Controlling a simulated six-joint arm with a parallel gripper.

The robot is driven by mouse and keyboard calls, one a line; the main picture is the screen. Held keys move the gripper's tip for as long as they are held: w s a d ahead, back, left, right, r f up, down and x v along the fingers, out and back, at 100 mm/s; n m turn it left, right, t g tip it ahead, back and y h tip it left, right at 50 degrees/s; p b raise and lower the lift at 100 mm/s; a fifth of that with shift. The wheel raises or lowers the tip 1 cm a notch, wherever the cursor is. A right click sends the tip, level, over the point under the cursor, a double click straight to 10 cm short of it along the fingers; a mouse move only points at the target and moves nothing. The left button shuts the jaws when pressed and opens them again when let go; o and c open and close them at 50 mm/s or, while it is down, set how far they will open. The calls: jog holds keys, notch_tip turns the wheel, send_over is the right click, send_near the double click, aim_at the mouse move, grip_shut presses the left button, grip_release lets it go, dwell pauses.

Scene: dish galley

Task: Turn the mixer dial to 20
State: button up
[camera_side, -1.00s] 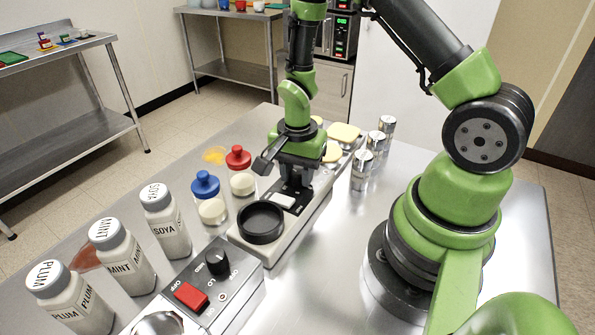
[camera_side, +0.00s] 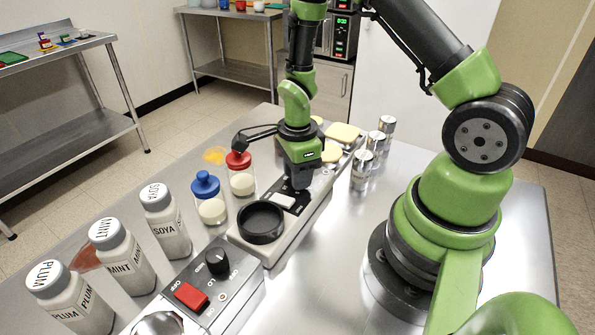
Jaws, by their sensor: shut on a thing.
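My gripper (camera_side: 298,184) points straight down onto the black panel (camera_side: 291,196) of a long pale machine (camera_side: 238,236) in the middle of the table. It is shut on the mixer dial, which the jaws and wrist hide, so the dial's pointer and scale cannot be read. In front of the gripper, the same machine has a pale rectangular part (camera_side: 282,201) and a round black cup (camera_side: 261,222).
A grey control box (camera_side: 250,291) with a black knob (camera_side: 218,262) and red switch (camera_side: 191,296) stands nearer. Blue-topped (camera_side: 206,185) and red-topped (camera_side: 238,160) jars stand left of the machine, and metal shakers (camera_side: 362,170) right. Labelled bottles (camera_side: 122,258) line the left.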

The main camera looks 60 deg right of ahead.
jog(key=shift+m, duration=0.4)
jog(key=o, duration=0.9)
jog(key=shift+o, duration=0.2)
notch_tip(320, 180, up, 10)
